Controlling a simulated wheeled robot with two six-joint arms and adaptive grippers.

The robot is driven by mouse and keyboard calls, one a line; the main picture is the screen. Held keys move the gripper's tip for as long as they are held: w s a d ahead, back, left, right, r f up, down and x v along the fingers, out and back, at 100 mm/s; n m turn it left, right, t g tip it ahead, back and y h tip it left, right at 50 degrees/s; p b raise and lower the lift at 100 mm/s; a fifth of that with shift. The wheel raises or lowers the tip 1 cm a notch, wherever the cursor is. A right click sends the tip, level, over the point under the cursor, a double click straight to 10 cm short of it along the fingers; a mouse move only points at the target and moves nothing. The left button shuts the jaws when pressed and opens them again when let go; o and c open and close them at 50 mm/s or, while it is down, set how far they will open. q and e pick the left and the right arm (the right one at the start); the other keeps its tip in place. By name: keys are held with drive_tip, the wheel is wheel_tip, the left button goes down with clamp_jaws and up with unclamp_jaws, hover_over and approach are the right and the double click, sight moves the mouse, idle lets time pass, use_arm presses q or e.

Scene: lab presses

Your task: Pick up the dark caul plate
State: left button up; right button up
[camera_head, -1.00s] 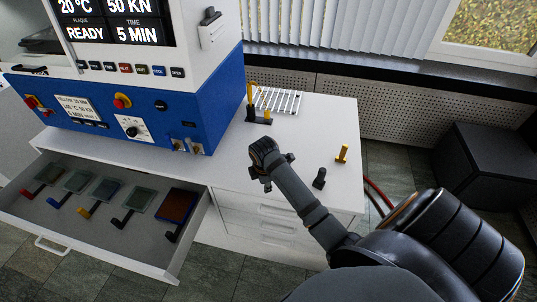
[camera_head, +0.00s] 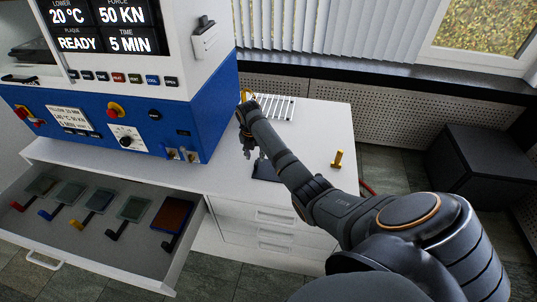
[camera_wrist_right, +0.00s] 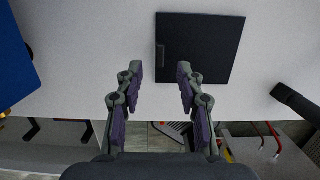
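The dark caul plate (camera_wrist_right: 207,42) is a flat, near-black square lying on the pale worktop. In the right wrist view a small grip shows near its left edge. In the head view part of a dark flat shape (camera_head: 264,172), seemingly this plate, shows left of my right forearm, which hides the rest. My right gripper (camera_wrist_right: 160,72) is open and empty. In the wrist view its fingertips appear by the plate's lower left part, apart from it as far as I can tell. The gripper also shows in the head view (camera_head: 247,148), above the worktop. My left gripper is not in view.
A blue and white press (camera_head: 190,110) stands left of the worktop (camera_head: 325,125). An open drawer (camera_head: 150,262) holds several handled plates. A yellow post (camera_head: 338,158) stands right of my forearm, and a white rack (camera_head: 275,107) lies behind. A black post (camera_wrist_right: 295,101) shows in the wrist view.

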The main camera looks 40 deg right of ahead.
sight(256, 163)
drive_tip(key=f, duration=0.5)
drive_tip(key=shift+w+d+f, duration=0.15)
drive_tip(key=shift+w+d, duration=0.1)
drive_tip(key=shift+d, duration=0.1)
clamp_jaws()
